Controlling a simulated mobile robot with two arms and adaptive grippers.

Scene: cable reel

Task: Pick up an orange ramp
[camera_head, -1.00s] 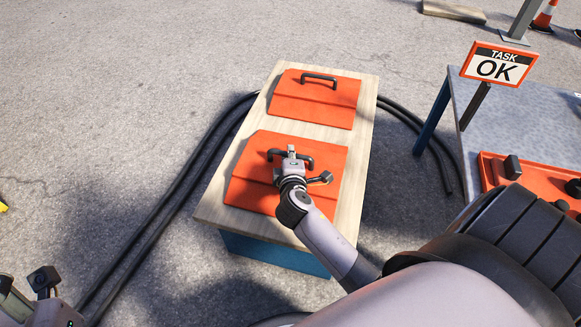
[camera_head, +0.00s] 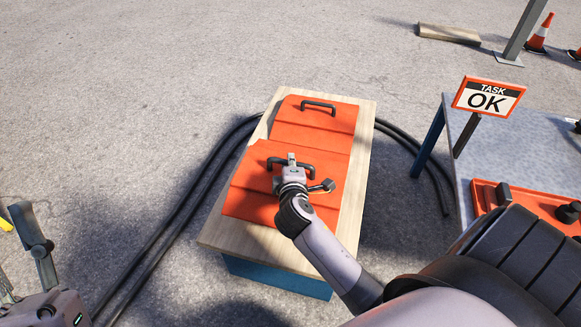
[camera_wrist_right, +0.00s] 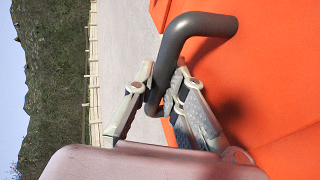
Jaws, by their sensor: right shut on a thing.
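Two orange ramps with black handles are at the wooden-topped stand. The far ramp (camera_head: 319,120) lies on the top. My right gripper (camera_head: 291,165) is shut on the handle of the near ramp (camera_head: 255,190); the near ramp appears raised a little and its far edge overlaps the far ramp in the head view. In the right wrist view, the fingers (camera_wrist_right: 160,95) close around the dark handle (camera_wrist_right: 187,45), beside the ramp's orange face (camera_wrist_right: 270,90). My left gripper (camera_head: 25,255) is partly in view at the lower left, away from the stand; its opening is unclear.
The stand's wooden top (camera_head: 240,238) shows bare at the near end. Black cables (camera_head: 175,215) run on the ground around the stand. A grey table (camera_head: 510,150) at right carries an OK sign (camera_head: 488,98) and an orange tray-like piece (camera_head: 530,200).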

